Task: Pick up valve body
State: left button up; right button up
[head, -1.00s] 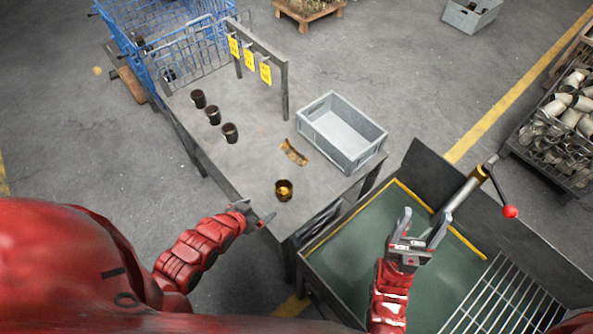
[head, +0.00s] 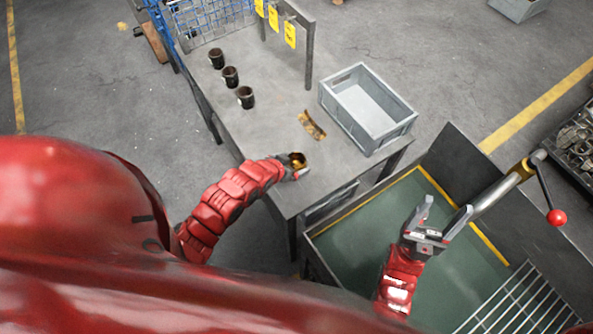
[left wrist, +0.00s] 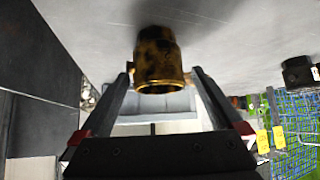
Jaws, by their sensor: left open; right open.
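The valve body (head: 298,159), a short brass-and-dark cylinder, stands near the table's front edge in the head view. My left gripper (head: 292,172) is right at it and partly covers it. In the left wrist view the valve body (left wrist: 158,62) appears between the two open fingertips of my left gripper (left wrist: 161,76), with a gap visible on each side. I cannot tell how far it sits between the fingers. My right gripper (head: 443,214) is open and empty above the green-floored bay at the right.
Three dark cups (head: 231,77) stand in a row on the table (head: 270,115). A brown curved piece (head: 311,125) and a grey crate (head: 366,108) lie further right. A lever with a red knob (head: 556,217) stands near my right gripper.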

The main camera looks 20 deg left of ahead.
aim_at(301, 161)
pick_arm(q)
jog(key=b+x, duration=0.4)
jog(key=x, duration=0.1)
jog(key=shift+s+f, duration=0.1)
jog(key=shift+f, duration=0.1)
jog(key=shift+w+d+f, duration=0.1)
jog(key=shift+w+d, duration=0.05)
jog(key=shift+w, duration=0.1)
jog(key=shift+c, duration=0.9)
jog(key=shift+s, duration=0.1)
grip_shut()
